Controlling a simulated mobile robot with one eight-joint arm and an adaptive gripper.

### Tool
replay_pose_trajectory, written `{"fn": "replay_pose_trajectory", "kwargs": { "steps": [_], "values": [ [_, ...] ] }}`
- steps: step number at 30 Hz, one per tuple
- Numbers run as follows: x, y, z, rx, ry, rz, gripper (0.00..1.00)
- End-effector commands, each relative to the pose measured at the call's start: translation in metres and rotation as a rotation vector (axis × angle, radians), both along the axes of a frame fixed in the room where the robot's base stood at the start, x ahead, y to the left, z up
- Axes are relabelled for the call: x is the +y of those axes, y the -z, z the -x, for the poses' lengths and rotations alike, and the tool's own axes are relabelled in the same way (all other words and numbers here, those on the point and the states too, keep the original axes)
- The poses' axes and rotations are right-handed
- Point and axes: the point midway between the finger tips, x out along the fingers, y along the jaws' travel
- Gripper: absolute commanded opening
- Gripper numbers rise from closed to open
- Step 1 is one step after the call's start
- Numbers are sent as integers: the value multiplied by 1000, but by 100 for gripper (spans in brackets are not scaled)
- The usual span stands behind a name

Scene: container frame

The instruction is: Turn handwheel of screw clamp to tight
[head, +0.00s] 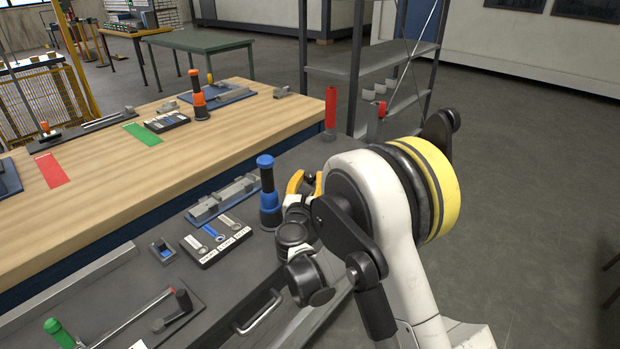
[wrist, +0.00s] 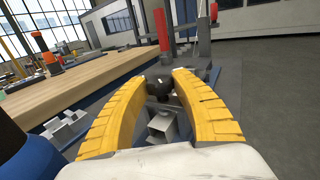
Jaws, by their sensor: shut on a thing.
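My gripper (head: 305,182) has two yellow fingers and is at the far right end of the dark grey bench. In the wrist view the gripper (wrist: 160,84) is closed around the dark handwheel (wrist: 163,87), with one fingertip on each side of it. In the head view the handwheel (head: 311,179) shows only as a small black shape between the fingers. Below it in the wrist view is a grey block of the screw clamp (wrist: 162,126). Most of the clamp is hidden behind my gripper and wrist in the head view.
A blue-and-black upright tool (head: 267,193) stands close left of my gripper. A red post (head: 330,112) stands behind it. A grey vice-like fixture (head: 225,196) and a labelled tray (head: 214,240) lie to the left. Open floor is on the right.

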Motion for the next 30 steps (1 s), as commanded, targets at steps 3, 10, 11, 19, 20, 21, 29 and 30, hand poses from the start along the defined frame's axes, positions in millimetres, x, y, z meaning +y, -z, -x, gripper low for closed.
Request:
{"fn": "replay_pose_trajectory", "kwargs": {
  "steps": [3, 10, 11, 19, 20, 21, 29, 30],
  "values": [
    [0, 0, 0, 0, 4, 0, 1],
    [0, 0, 0, 0, 4, 0, 1],
    [0, 0, 0, 0, 4, 0, 1],
    [0, 0, 0, 0, 4, 0, 54],
    [0, 0, 0, 0, 4, 0, 54],
    [0, 0, 0, 0, 4, 0, 54],
    [3, 0, 22, 0, 2, 0, 54],
    [5, 0, 30, 0, 1, 0, 54]
  ]
}}
